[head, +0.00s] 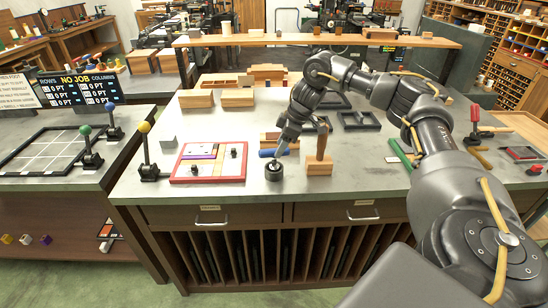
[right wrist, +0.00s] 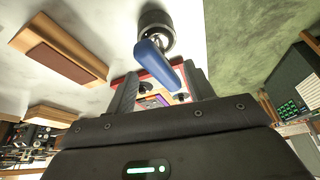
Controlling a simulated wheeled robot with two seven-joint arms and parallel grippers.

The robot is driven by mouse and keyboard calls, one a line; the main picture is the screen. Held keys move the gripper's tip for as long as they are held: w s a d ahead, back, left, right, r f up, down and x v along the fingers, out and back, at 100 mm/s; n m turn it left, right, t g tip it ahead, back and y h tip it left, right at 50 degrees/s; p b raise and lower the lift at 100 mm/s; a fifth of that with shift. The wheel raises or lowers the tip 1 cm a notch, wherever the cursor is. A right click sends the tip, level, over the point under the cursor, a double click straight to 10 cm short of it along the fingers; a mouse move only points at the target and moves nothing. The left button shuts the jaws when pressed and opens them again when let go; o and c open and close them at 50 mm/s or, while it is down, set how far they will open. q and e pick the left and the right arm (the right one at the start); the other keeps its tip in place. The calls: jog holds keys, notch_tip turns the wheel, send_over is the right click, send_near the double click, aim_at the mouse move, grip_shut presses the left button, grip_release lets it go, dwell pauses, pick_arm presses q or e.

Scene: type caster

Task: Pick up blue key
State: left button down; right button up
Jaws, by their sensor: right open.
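The blue key (head: 268,153) is in the middle of the counter in the head view. It shows large in the right wrist view (right wrist: 158,64), where its silver shaft meets a round black base (right wrist: 154,24). The base (head: 273,173) stands near the counter's front edge. My right gripper (head: 281,147) is open and right at the key, partly overlapping it in the head view. In the right wrist view its two fingers (right wrist: 162,90) stand apart, with the key's blue end near the gap. Whether a finger touches the key I cannot tell. My left gripper is not in view.
A wooden block with an upright handle (head: 319,163) stands just right of the base. A red-framed tray (head: 209,179) with small pieces lies left. A yellow-knobbed lever (head: 146,150) is farther left. Wooden blocks and dark frames sit behind; a raised wooden shelf (head: 230,40) spans the back.

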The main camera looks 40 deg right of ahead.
aim_at(274, 163)
jog(key=shift+w+a+f, duration=0.25)
jog(key=shift+f, duration=0.1)
jog(key=p+x, duration=0.2)
jog(key=x, duration=0.2)
jog(key=shift+w+f, duration=0.25)
jog(key=shift+f, duration=0.1)
jog(key=shift+s, duration=0.1)
jog(key=shift+c, duration=0.7)
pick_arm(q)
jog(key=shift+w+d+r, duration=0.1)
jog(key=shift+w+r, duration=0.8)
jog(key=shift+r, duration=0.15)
pick_arm(e)
grip_shut()
